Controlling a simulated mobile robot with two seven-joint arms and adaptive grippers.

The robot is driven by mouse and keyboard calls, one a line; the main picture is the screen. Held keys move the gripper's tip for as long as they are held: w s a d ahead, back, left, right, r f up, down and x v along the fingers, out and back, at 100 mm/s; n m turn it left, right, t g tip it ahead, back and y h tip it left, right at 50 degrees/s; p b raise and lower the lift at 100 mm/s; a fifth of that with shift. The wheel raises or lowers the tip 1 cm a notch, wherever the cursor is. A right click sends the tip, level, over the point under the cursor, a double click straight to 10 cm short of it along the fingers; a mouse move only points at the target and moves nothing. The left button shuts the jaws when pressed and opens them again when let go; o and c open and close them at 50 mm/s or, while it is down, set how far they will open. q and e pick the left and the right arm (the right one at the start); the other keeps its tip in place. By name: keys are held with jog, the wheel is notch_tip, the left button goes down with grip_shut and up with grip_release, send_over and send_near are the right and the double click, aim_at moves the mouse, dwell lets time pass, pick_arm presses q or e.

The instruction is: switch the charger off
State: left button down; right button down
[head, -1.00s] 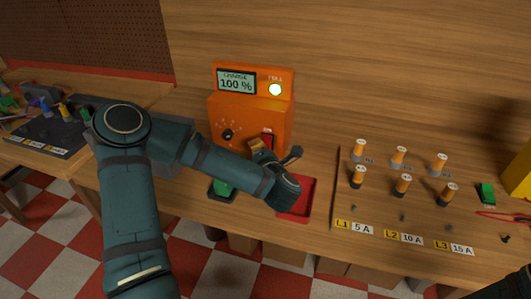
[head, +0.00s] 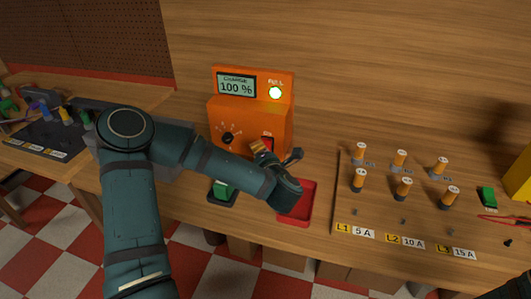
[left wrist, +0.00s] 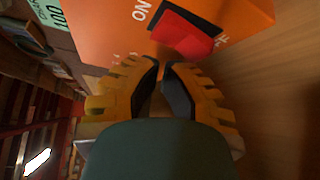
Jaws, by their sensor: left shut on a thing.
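The orange charger (head: 250,125) stands against the wall; its display (head: 236,86) reads CHARGE 100 % and its round FULL lamp (head: 275,92) is lit green-white. Its red switch (head: 267,143) is low on the front, partly hidden by my left gripper. In the left wrist view the red switch (left wrist: 184,34) sits in a dark frame, with ON lettered beside it. My left gripper (head: 256,146), with yellow fingers, is at the switch; its tips (left wrist: 162,66) are close together at the switch's lower edge. The exact contact is hard to see.
A red tray (head: 298,210) lies in front of the charger. A green block (head: 222,188) in a dark holder is beneath my forearm. Several orange-topped cylinders (head: 403,188) stand on the right, behind labels L1 to L3. A green clip (head: 488,196) lies farther right.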

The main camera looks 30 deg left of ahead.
dwell(0.8)
pick_arm(q)
jog(key=shift+w+f, duration=0.2)
jog(key=shift+w, duration=0.2)
jog(key=shift+w+a+f+b, duration=0.15)
jog(key=shift+w+b, duration=0.15)
dwell(0.6)
jog(key=shift+w, duration=0.25)
dwell(1.1)
jog(key=shift+s, duration=0.6)
